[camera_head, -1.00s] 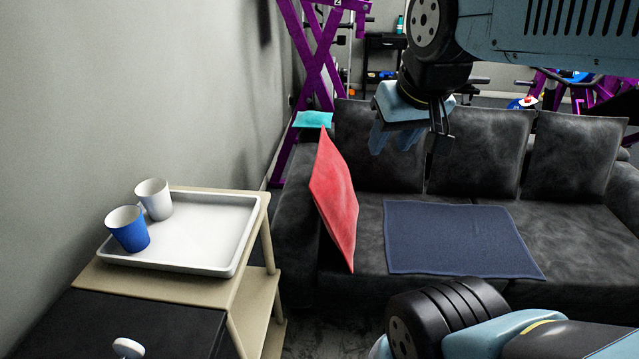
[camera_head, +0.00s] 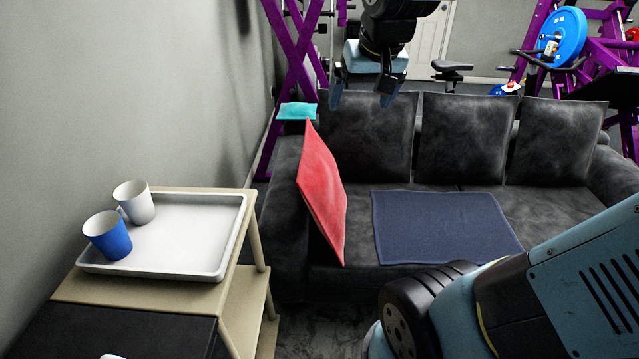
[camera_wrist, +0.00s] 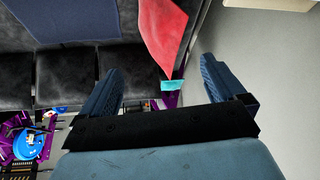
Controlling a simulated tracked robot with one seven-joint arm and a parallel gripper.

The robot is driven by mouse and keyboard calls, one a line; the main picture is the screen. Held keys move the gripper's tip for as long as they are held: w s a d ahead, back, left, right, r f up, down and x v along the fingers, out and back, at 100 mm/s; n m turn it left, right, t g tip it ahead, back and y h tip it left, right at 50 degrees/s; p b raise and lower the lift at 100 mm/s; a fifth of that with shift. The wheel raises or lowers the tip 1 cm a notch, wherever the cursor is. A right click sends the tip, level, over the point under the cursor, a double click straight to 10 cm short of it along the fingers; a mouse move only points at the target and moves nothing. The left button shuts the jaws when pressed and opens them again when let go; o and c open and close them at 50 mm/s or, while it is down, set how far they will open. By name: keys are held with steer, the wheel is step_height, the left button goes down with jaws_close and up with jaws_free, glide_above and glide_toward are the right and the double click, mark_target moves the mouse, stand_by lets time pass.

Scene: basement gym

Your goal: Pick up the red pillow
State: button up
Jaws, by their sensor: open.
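The red pillow (camera_head: 322,192) leans tilted against the inner side of the dark sofa's left armrest, its lower part on the seat. My gripper (camera_head: 361,98) is open and empty, high above the sofa's left back cushion, up and to the right of the pillow and apart from it. In the wrist view the red pillow (camera_wrist: 166,32) shows at the top, beyond the gap between the two fingers of my gripper (camera_wrist: 158,72). Nothing hides the pillow's broad face.
A dark blue cloth (camera_head: 445,228) lies on the sofa seat (camera_head: 530,207). A small teal cloth (camera_head: 296,111) rests on the left armrest. At left, a wooden stand holds a white tray (camera_head: 205,262) with a blue cup (camera_head: 108,236) and a white cup (camera_head: 135,202). Gym equipment (camera_head: 562,40) stands behind.

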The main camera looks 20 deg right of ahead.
steer(key=shift+m, duration=0.5)
steer(key=w+f, duration=0.1)
steer(key=w, duration=0.6)
steer(key=w+f, duration=0.1)
steer(key=w, duration=0.3)
steer(key=shift+f, duration=0.3)
steer(key=m+g+h, duration=0.1)
steer(key=m, duration=0.1)
glide_above(311, 149)
steer(key=s, duration=0.3)
steer(key=f, duration=2.6)
steer(key=shift+w+a+f, duration=0.25)
steer(key=shift+a+f, duration=0.05)
steer(key=shift+a, duration=0.05)
steer(key=shift+w+x, duration=0.15)
steer(key=shift+x, duration=1.3)
steer(key=shift+w+x, duration=0.1)
steer(key=shift+x, duration=1.3)
steer(key=shift+d+r, duration=0.1)
steer(key=shift+f, duration=0.25)
steer(key=shift+c, duration=0.4)
steer(key=c, duration=1.5)
